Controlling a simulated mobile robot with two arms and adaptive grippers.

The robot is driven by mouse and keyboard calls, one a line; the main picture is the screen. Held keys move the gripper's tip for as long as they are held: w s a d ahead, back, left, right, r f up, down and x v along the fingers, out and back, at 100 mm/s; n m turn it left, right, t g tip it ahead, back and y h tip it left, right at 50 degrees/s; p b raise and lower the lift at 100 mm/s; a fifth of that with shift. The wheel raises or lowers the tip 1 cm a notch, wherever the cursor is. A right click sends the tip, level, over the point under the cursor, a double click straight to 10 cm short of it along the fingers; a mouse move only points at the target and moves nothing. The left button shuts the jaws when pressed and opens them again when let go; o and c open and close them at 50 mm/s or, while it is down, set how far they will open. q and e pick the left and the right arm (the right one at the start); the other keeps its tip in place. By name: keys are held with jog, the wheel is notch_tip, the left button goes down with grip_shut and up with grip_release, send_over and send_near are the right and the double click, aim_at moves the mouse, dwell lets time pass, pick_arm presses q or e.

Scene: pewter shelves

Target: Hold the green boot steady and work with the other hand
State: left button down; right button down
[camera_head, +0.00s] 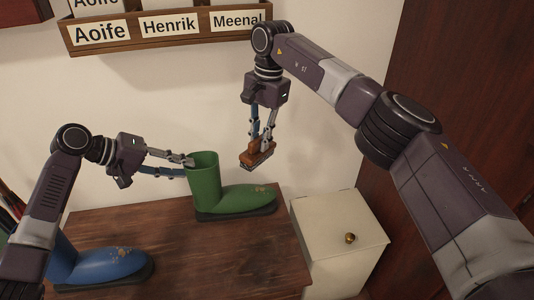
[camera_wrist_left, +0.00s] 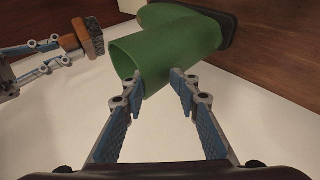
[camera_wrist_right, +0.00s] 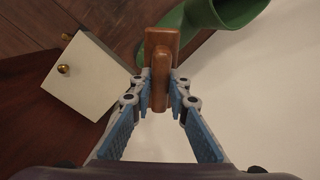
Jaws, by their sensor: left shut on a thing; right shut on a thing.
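The green boot (camera_head: 207,185) stands upright on the wooden bench top, its toe to the right, with small brownish marks on the toe. My left gripper (camera_head: 188,168) is shut on the boot's shaft near the top rim; the left wrist view shows a finger on either side of the shaft (camera_wrist_left: 160,60). My right gripper (camera_head: 262,140) is shut on a brown wooden brush (camera_head: 257,153), held in the air above the boot's toe, apart from it. The brush's dark bristles face down. The right wrist view shows the brush handle (camera_wrist_right: 160,75) between the fingers.
A blue boot (camera_head: 110,266) with brownish marks stands on the bench (camera_head: 225,258) at the front left. A white cabinet (camera_head: 340,235) with a brass knob is right of the bench. A rack with name labels (camera_head: 160,42) hangs on the wall above. The bench's front right is clear.

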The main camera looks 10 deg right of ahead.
aim_at(258, 149)
jog(key=shift+a+r+h, duration=0.3)
jog(key=shift+r+h, duration=0.15)
jog(key=shift+h, duration=0.05)
jog(key=shift+r+h, duration=0.25)
jog(key=shift+h, duration=0.05)
jog(key=shift+w+f, duration=0.1)
jog(key=shift+f, duration=2.35)
